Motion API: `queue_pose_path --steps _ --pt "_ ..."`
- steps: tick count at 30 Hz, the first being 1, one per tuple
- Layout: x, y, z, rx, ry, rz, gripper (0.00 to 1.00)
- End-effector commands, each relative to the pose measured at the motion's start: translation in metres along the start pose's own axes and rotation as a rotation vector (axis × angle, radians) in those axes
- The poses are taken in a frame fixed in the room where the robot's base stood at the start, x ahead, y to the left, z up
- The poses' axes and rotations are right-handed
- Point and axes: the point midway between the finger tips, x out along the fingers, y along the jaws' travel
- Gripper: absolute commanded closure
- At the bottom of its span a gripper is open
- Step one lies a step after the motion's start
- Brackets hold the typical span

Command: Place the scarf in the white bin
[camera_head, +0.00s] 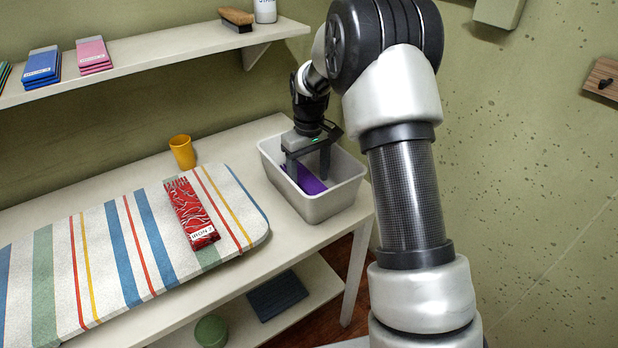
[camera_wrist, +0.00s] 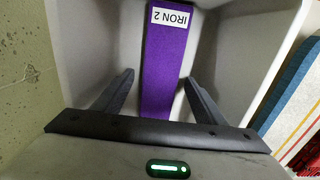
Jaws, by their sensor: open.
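The white bin (camera_head: 318,209) stands at the right end of the table. A flat purple piece (camera_head: 308,181) with a white label reading IRON 2 lies inside it; it also shows in the wrist view (camera_wrist: 165,70). My gripper (camera_head: 308,172) reaches down into the bin with its fingers open, one on each side of the purple piece, and gaps show beside it in the wrist view (camera_wrist: 158,78). A red patterned folded cloth (camera_head: 188,205) with a fringed end and a white label lies on the striped board. It looks like a scarf; whether the purple piece is also one, I cannot tell.
The striped ironing board (camera_head: 100,250) covers the table's left and middle. A yellow cup (camera_head: 182,152) stands behind it. A wall shelf (camera_head: 150,55) above holds blue and pink stacks, a brush and a white bottle. A lower shelf holds a dark folded item and a green round one.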

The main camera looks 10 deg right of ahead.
Motion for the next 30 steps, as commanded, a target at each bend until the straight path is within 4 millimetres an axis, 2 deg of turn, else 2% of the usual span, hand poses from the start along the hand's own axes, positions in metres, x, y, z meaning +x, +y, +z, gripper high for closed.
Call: queue_pose_path --steps 12,22,26,29,30 --pt "-0.087 0.0 -0.001 0.0 0.004 0.001 0.35" --pt "-0.126 -0.002 0.004 0.005 0.009 0.005 0.35" --pt "-0.163 -0.011 0.025 0.038 0.055 0.028 0.35" --pt "-0.2 -0.025 0.059 0.084 0.113 0.053 0.35" --pt "-0.214 -0.032 0.076 0.106 0.138 0.062 0.35"
